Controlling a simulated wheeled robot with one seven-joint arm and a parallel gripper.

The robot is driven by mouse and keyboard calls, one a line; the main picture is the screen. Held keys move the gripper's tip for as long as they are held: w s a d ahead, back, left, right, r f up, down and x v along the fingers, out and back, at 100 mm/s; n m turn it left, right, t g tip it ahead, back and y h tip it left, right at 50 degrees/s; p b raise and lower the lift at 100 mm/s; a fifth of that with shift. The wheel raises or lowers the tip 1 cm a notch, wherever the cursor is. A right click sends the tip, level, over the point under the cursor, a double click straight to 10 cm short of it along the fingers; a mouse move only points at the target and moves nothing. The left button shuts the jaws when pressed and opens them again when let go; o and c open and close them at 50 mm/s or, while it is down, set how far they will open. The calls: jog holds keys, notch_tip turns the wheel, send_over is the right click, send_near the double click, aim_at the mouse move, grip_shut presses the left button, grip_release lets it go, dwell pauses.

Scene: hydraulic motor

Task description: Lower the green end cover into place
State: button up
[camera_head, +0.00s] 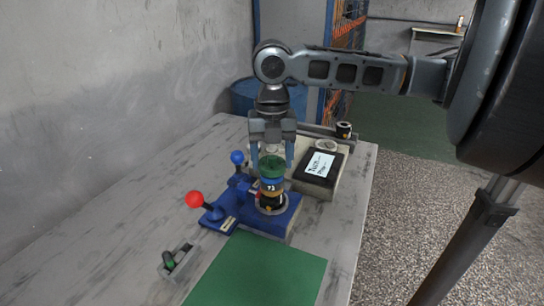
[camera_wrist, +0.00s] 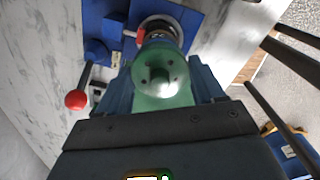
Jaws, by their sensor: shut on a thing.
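The green end cover (camera_head: 271,164) is round and sits between the fingers of my gripper (camera_head: 272,158). In the wrist view the cover (camera_wrist: 160,72) shows its round face with small holes, and the gripper (camera_wrist: 161,92) is shut on it from both sides. Directly below the cover is the motor stack (camera_head: 270,192), with blue, yellow and black bands, standing upright in a metal ring on the blue fixture (camera_head: 285,216). In the head view the cover looks lined up over the stack. I cannot tell whether it touches it.
The fixture has a red-knobbed lever (camera_head: 194,199) and a blue-knobbed lever (camera_head: 237,157) to the left. A green mat (camera_head: 262,272) and a small switch holder (camera_head: 178,261) lie in front.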

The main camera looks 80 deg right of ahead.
jog(key=shift+f+b, duration=0.3)
jog(key=shift+f, duration=0.25)
dwell(2.2)
jog(key=o, duration=1.3)
jog(key=shift+o, duration=0.5)
jog(key=shift+r, duration=0.15)
jog(key=shift+r+p, duration=1.9)
jog(key=shift+r, duration=0.35)
